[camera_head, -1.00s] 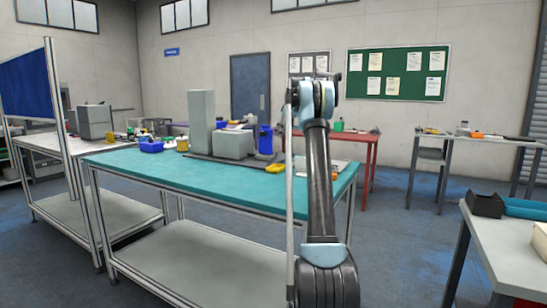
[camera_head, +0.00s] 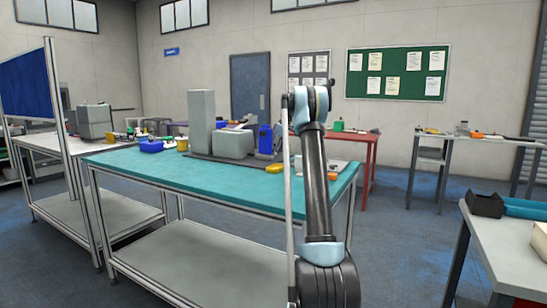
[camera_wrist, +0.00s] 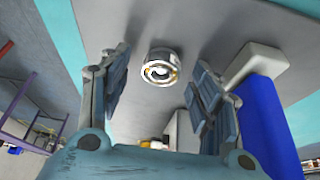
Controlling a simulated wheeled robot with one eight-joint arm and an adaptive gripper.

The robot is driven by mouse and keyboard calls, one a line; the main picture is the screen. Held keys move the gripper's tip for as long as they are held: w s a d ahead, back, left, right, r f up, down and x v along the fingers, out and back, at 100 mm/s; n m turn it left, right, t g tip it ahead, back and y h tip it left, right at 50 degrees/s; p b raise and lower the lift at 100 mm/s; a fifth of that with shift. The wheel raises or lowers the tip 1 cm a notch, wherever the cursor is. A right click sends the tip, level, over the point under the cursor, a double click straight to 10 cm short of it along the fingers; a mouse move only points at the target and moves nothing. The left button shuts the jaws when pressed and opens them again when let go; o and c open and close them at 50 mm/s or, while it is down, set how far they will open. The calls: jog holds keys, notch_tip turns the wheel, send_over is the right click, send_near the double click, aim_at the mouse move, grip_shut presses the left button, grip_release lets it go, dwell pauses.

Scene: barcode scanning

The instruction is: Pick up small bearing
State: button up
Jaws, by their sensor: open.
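The small bearing (camera_wrist: 160,68) shows in the wrist view as a short silvery ring with a bright face, on a grey surface. My gripper (camera_wrist: 160,59) is open. Its two blue-grey fingers stand left and right of the bearing in the picture, with clear gaps on both sides; I cannot tell how far off the bearing is in depth. Nothing is held between the fingers. In the head view my arm hides the gripper, and I cannot make out the bearing there.
A teal workbench (camera_head: 250,190) carries a tall grey box (camera_head: 201,120), a lower grey block (camera_head: 233,144), a blue container (camera_head: 265,139) and a yellow item (camera_head: 274,169). The blue container (camera_wrist: 268,125) stands close to the right finger in the wrist view. The bench's front is clear.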

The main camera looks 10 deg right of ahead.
jog(key=shift+f, duration=0.1)
jog(key=c, duration=1.2)
